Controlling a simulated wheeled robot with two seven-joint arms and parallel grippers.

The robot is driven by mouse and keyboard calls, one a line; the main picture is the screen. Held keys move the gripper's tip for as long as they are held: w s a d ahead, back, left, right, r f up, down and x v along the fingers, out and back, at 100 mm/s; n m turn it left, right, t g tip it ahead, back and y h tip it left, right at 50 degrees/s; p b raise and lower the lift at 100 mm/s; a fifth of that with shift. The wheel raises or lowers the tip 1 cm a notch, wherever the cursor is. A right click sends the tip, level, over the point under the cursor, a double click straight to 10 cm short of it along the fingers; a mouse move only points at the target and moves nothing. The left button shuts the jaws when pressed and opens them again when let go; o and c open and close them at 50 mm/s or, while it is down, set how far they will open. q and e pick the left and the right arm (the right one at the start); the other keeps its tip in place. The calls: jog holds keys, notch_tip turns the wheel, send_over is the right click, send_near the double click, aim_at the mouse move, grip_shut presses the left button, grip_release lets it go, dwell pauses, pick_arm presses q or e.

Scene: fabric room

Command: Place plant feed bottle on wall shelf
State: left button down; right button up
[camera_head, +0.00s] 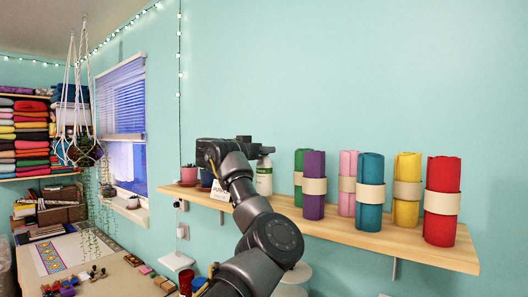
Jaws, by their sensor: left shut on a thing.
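My left arm reaches up from the bottom middle to the wall shelf (330,229). My left gripper (212,163) is over the shelf's left part, and its fingers are mostly hidden by my own wrist. It is shut on what looks like the plant feed bottle (220,191), of which only a white piece with dark print shows below the wrist. I cannot tell whether this bottle touches the shelf. My right gripper is not in view.
Fabric rolls, from a green one (299,178) to a red one (442,201), stand along the shelf to the right. A small potted plant (189,174) stands at its left end. A hanging plant (85,152) and a cluttered table (110,278) are at left.

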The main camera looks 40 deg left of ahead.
pick_arm(q)
jog(key=shift+f+p, duration=0.3)
jog(key=shift+f, duration=0.5)
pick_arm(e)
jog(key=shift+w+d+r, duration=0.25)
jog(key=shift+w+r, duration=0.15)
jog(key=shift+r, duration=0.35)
pick_arm(q)
jog(key=shift+f+b, duration=0.2)
jog(key=shift+b, duration=0.1)
jog(key=c, duration=1.2)
grip_release()
jog(key=shift+r, duration=0.1)
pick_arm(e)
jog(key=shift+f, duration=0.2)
pick_arm(q)
jog(key=s+b, duration=0.2)
jog(key=s, duration=0.2)
jog(key=s+a+b, duration=0.1)
jog(key=s, duration=0.3)
jog(key=s+a+b, duration=0.1)
jog(key=s+b, duration=0.1)
jog(key=s, duration=0.2)
jog(key=shift+r+b, duration=0.15)
jog(key=shift+b, duration=0.15)
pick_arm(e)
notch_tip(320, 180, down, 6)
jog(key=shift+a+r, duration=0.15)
